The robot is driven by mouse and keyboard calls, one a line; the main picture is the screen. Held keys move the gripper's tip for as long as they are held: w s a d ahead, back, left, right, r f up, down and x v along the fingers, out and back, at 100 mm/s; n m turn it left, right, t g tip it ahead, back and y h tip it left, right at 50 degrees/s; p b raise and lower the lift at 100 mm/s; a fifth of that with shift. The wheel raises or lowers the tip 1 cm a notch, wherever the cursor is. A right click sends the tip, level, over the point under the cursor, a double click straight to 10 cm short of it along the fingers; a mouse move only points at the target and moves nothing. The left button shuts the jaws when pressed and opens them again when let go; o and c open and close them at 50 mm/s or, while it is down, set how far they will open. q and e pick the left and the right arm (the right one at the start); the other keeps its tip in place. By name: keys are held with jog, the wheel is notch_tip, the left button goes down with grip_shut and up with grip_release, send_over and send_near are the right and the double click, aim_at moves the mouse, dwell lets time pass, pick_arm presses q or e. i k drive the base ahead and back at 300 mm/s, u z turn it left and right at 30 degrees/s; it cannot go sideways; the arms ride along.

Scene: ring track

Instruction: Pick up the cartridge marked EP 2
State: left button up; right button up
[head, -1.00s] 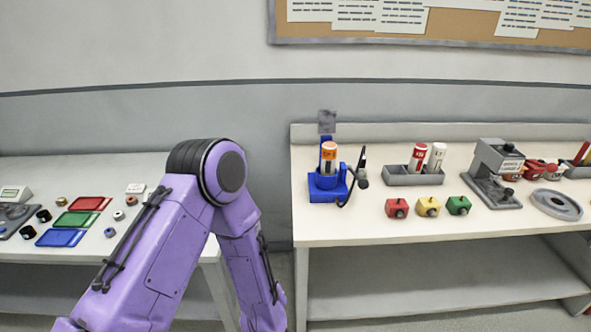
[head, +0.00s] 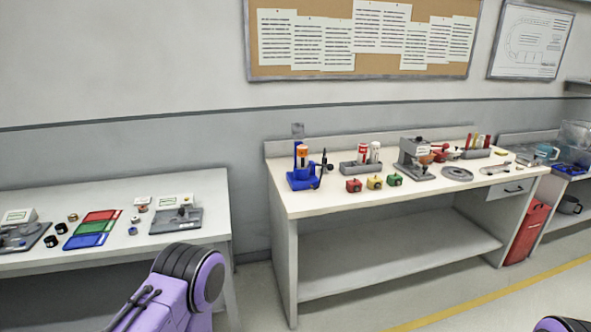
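An orange-and-white cartridge (head: 302,152) stands upright in a blue holder (head: 303,179) at the left end of the right-hand workbench. Beside it, a red-and-white cartridge (head: 363,153) and a mostly white cartridge (head: 375,153) stand in a grey rack (head: 348,168). The print on all three is too small to read, so I cannot tell which is EP 2. Part of my purple left arm shows at the bottom left, and a small purple piece shows at the bottom right edge. Neither gripper is in view.
Red, yellow and green blocks (head: 374,182) sit before the rack. A grey press (head: 414,158) and a grey ring (head: 457,174) stand to their right. The left bench (head: 40,262) holds coloured trays (head: 90,228) and devices. A red case (head: 528,232) stands on the floor.

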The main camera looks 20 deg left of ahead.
aim_at(302, 150)
jog(key=u, duration=0.8)
jog(key=i, duration=1.35)
jog(key=z, duration=0.25)
